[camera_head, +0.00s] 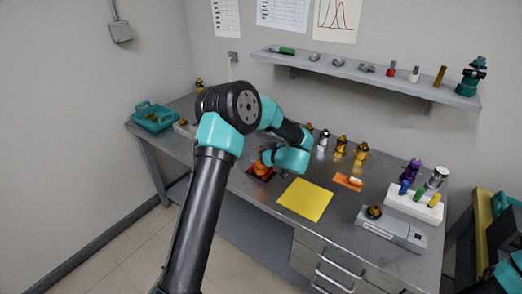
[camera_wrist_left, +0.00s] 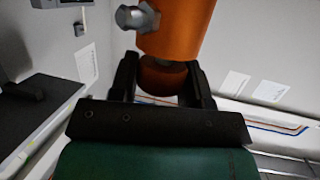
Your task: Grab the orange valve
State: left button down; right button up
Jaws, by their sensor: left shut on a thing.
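The orange valve (camera_head: 260,168) stands at the middle left of the metal table, by a small dark red mat (camera_head: 262,176). My left arm reaches over the table, and its gripper (camera_head: 267,157) is at the valve, partly hidden by my own wrist. In the left wrist view the orange valve (camera_wrist_left: 178,28) fills the top middle, with a grey metal bolt on its side. The two black fingers of my left gripper (camera_wrist_left: 165,78) are on either side of its narrower lower part, shut on it. My right gripper is not in view.
A yellow sheet (camera_head: 305,200) lies right of the valve. Brass and silver valves (camera_head: 341,146) stand behind. A scale (camera_head: 392,230) and a white rack (camera_head: 414,203) of coloured parts are at the right. A teal basket (camera_head: 153,118) is at the far left, a shelf (camera_head: 370,78) above.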

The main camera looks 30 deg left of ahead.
pick_arm(q)
jog(key=s+d+r, duration=0.1)
jog(key=s+d, duration=0.5)
jog(key=s, duration=0.5)
jog(key=shift+d+r, duration=0.15)
jog(key=shift+d, duration=0.25)
